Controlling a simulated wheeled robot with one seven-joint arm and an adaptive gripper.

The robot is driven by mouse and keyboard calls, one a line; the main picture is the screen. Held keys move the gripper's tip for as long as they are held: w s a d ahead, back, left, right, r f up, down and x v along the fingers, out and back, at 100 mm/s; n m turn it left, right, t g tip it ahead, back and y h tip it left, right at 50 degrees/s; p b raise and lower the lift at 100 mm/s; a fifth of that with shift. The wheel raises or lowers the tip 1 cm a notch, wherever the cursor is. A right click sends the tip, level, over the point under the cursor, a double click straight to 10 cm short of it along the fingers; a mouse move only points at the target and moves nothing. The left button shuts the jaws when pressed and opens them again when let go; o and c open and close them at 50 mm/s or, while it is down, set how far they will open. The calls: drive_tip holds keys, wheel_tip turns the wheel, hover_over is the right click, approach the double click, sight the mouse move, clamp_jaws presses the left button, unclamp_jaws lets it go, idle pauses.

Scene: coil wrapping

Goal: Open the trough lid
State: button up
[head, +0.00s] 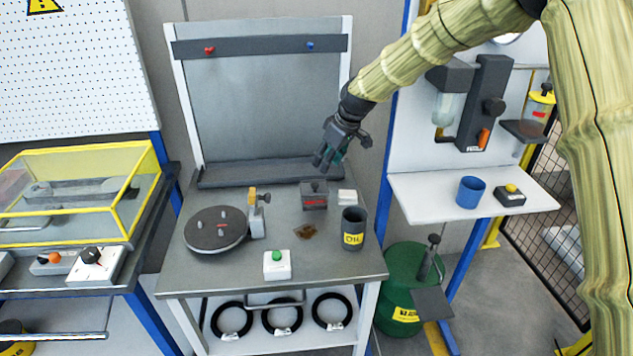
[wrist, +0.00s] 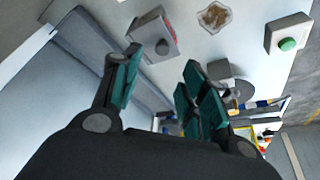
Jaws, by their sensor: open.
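A small grey box (head: 314,199) with a red label stands at the back right of the workbench. Its dark lid (head: 314,187) has a small knob on top and looks shut; I take this box for the trough. In the wrist view the box (wrist: 150,31) is at the top, beyond the fingertips, with its round dark knob (wrist: 163,47) towards me. My gripper (head: 329,163) is above and slightly behind the box, apart from it. Its teal-padded fingers (wrist: 162,66) are spread with nothing between them.
An oil cup (head: 353,230), a white block (head: 347,197), a brown stain (head: 305,232) and a green-button box (head: 277,266) are near the box. A turntable (head: 216,231) is at left. An upright panel (head: 265,110) stands behind.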

sight(315, 184)
drive_tip(key=p+x, duration=0.3)
drive_tip(key=x, duration=0.7)
drive_tip(key=shift+s+a, duration=0.15)
drive_tip(key=shift+c, duration=0.3)
clamp_jaws()
